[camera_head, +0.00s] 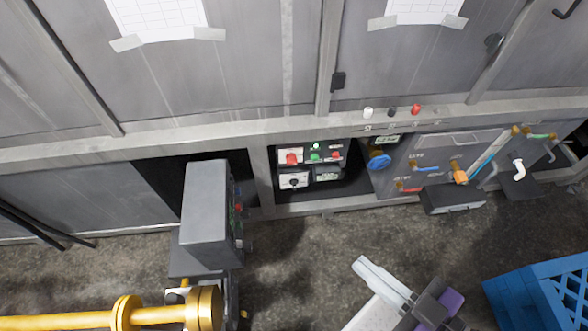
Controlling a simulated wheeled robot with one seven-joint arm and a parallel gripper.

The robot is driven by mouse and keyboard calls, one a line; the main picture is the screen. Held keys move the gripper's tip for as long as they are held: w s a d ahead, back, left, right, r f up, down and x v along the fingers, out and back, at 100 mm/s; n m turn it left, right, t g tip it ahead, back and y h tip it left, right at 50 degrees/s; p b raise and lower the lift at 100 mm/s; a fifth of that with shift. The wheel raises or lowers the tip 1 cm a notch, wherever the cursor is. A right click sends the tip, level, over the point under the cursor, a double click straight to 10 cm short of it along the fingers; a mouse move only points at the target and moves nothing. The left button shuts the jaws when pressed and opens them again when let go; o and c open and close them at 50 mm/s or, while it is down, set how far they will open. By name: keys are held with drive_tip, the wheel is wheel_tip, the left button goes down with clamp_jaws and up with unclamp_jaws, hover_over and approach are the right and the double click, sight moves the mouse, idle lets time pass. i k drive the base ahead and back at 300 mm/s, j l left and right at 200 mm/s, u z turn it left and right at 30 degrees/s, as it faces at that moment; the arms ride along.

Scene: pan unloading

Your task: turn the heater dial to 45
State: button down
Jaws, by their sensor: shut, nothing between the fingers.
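My gripper (363,266) is at the bottom, right of centre, with its pale fingers shut and nothing between them. It points up and left towards the wall units and is apart from them. A small black dial (294,182) on a white plate sits low on the control panel in the recess. A blue round knob (379,160) sits to the right, below a small display (387,141). I cannot tell which of these is the heater dial, and no 45 mark is readable.
The control panel has red (291,159) and green (315,156) buttons. A grey box (205,215) stands at left, above a yellow cylinder (205,307). Pipes and an orange valve (459,176) are at right. A blue crate (540,300) is lower right. Bare floor (300,255) lies between.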

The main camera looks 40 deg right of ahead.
sight(294, 181)
drive_tip(key=i+z, duration=0.1)
drive_tip(key=z, duration=0.4)
drive_tip(key=i+j+z, duration=0.25)
drive_tip(key=i+u, duration=0.2)
drive_tip(key=k, duration=0.1)
